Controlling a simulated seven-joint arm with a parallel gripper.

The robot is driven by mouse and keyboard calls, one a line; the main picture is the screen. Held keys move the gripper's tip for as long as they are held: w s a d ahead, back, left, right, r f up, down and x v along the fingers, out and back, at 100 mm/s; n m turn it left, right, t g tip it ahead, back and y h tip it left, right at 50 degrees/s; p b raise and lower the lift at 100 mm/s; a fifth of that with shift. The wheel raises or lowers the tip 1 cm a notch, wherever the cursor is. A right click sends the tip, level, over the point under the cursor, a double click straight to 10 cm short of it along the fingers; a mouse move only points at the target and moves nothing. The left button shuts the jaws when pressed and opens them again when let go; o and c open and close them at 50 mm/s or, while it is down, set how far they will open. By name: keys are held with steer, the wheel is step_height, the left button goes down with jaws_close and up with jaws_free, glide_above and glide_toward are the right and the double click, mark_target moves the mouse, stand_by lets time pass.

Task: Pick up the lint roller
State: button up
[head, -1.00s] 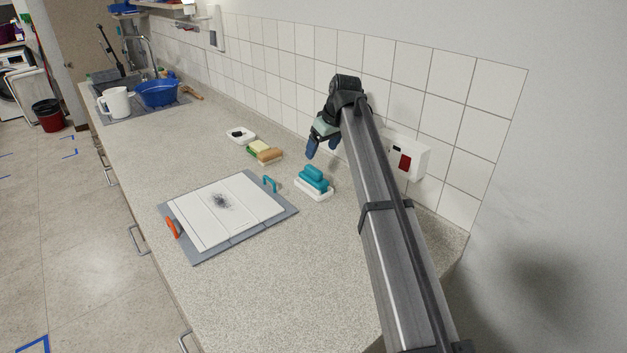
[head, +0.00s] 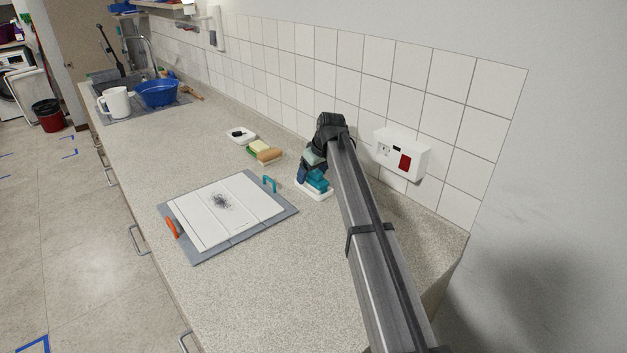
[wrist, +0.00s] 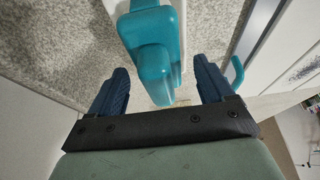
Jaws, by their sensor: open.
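A teal piece with a rounded grip (head: 319,182) sits in a white tray (head: 318,195) on the counter; it seems to be the lint roller, though I cannot be sure. My gripper (head: 305,177) is down at it and hides part of it. In the wrist view the teal grip (wrist: 155,62) stands between the two blue fingers of my gripper (wrist: 160,68), with a gap on both sides. My gripper is open and holds nothing.
A grey board (head: 285,211) with white panels and a dark scribble lies to the left, a small teal handle (head: 269,184) at its edge. A sponge and brush (head: 264,151) lie behind. The tiled wall and a white socket box (head: 402,155) stand close on the right.

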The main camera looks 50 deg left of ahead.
steer(key=shift+a+f, duration=0.15)
steer(key=shift+f, duration=0.15)
steer(key=shift+c, duration=0.5)
steer(key=c, duration=1.1)
steer(key=shift+r, duration=0.1)
step_height(320, 180, up, 10)
steer(key=shift+f, duration=0.1)
